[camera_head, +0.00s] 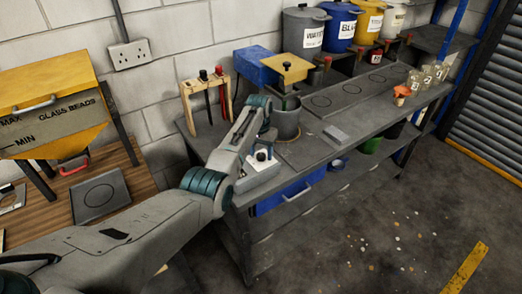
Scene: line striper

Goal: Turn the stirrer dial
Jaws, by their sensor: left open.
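My left arm reaches in from the lower left, and its gripper (262,146) is open, pointing down over a small white and grey box (258,175) at the front edge of the bench. A black knob (261,156) stands on that box, between or just below the fingertips; I cannot tell whether they touch it. This looks like the stirrer dial, but its markings are too small to read. Behind the gripper stands a grey pot (288,122), below a blue unit (256,65) with a yellow block (285,69). My right gripper is not in view.
A wooden rack (206,92) with tools stands behind my arm. Several labelled tubs line the back. A yellow hopper (55,105) stands at left.

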